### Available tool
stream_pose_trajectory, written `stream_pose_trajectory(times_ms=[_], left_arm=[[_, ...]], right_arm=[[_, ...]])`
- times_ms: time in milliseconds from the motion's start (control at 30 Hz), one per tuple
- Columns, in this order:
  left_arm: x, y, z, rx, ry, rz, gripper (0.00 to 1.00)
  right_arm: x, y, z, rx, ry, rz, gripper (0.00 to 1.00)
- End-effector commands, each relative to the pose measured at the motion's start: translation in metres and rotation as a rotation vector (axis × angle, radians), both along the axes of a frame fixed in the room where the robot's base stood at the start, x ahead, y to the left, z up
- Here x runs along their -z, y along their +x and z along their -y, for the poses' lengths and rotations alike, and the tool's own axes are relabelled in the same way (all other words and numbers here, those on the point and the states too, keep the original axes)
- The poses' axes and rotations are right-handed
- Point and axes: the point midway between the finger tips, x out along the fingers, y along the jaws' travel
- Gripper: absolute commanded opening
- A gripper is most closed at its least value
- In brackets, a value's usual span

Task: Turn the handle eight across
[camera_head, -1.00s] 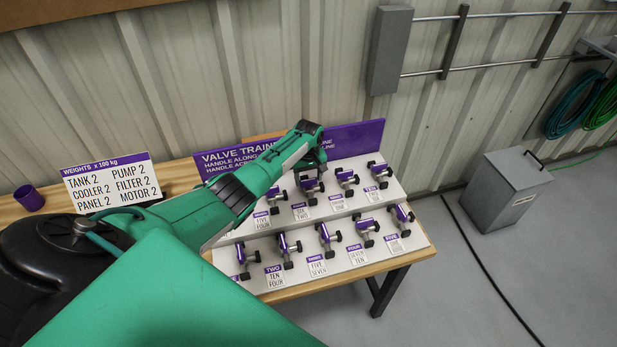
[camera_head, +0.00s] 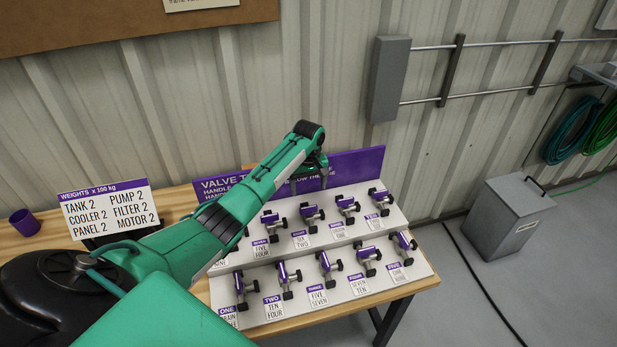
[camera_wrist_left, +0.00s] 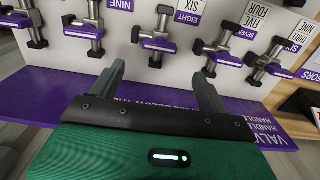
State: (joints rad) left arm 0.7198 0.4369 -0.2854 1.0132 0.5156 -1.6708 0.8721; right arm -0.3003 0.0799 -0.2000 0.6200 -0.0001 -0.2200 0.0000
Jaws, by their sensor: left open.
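Valve eight (camera_head: 311,213) sits in the upper row of the white stepped panel, above and right of its label EIGHT (camera_head: 301,241). In the left wrist view valve eight (camera_wrist_left: 158,44) appears upside down, ahead of my gripper, with its purple handle lying crosswise in the picture. My left gripper (camera_head: 309,182) is just behind and above the upper row, near the purple sign. Its two fingers (camera_wrist_left: 162,85) are spread apart with nothing between them. Its tips look short of the handle, apart from it. My right gripper is not in view.
Valve seven (camera_wrist_left: 222,57) and valve nine (camera_wrist_left: 85,32) stand close on either side. More valves fill the lower row. The purple sign (camera_head: 355,162) rises behind the panel. A weights card (camera_head: 108,210) and a purple cup (camera_head: 26,222) are at left. A grey bin (camera_head: 508,218) stands right.

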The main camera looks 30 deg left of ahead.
Motion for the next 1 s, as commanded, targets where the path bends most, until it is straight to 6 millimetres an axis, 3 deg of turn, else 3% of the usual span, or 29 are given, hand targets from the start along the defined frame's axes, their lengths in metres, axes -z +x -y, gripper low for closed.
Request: stream_pose_trajectory(times_ms=[100, 333, 1000], left_arm=[[-0.021, 0.001, 0.000, 0.000, 0.001, 0.005, 0.78], [-0.045, 0.001, 0.000, -0.001, -0.001, 0.002, 0.78], [-0.041, -0.003, 0.004, 0.017, 0.004, 0.000, 0.78]], right_arm=[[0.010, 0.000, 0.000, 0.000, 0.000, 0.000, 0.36], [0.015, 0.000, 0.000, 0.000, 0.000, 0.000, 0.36], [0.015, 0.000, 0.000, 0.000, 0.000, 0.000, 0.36]])
